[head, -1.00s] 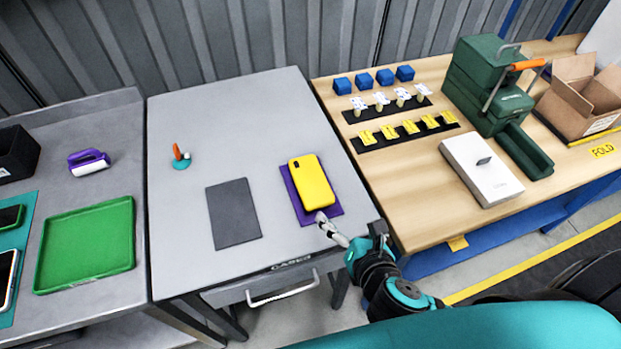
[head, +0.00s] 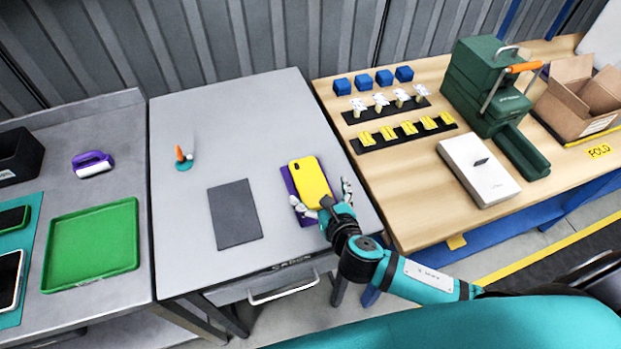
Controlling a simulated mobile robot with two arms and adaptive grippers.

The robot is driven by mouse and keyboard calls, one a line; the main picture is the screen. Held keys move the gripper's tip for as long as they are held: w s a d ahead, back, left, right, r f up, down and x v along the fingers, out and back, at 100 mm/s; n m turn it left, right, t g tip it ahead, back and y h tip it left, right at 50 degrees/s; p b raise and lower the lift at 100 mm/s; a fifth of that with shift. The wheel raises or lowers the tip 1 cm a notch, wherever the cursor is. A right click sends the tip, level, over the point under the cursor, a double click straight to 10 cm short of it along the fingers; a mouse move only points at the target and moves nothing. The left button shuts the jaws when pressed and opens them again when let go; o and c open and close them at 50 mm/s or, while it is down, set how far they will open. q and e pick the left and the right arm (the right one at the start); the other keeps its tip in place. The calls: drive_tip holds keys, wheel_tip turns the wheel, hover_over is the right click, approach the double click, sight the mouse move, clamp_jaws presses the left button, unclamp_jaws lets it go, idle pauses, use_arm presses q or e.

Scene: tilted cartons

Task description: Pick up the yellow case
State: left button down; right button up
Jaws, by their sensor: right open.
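The yellow case (head: 311,180) lies flat on a purple mat (head: 290,179) on the grey table. It has a small dark camera cut-out near its upper edge. My right gripper (head: 322,194) is open at the near end of the case, with one finger on the left side and one on the right side of it. The gripper's body hides the near edge of the case and part of the mat. I cannot tell whether the fingers touch the case. My left gripper is not in view.
A dark grey mat (head: 235,214) lies bare left of the case. An orange-and-teal tool (head: 183,158) stands farther back. A green tray (head: 93,246) and phones are on the left table. The wooden table (head: 405,175) at right holds yellow clips, blue blocks and a white box (head: 479,170).

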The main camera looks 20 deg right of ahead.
sight(310, 181)
drive_tip(key=p+x, duration=0.1)
drive_tip(key=x, duration=0.3)
drive_tip(key=shift+w+a+r, duration=0.1)
drive_tip(key=shift+w+a, duration=0.05)
drive_tip(key=shift+a, duration=0.05)
drive_tip(key=shift+w+f, duration=0.25)
drive_tip(key=shift+w, duration=0.25)
drive_tip(key=c, duration=1.2)
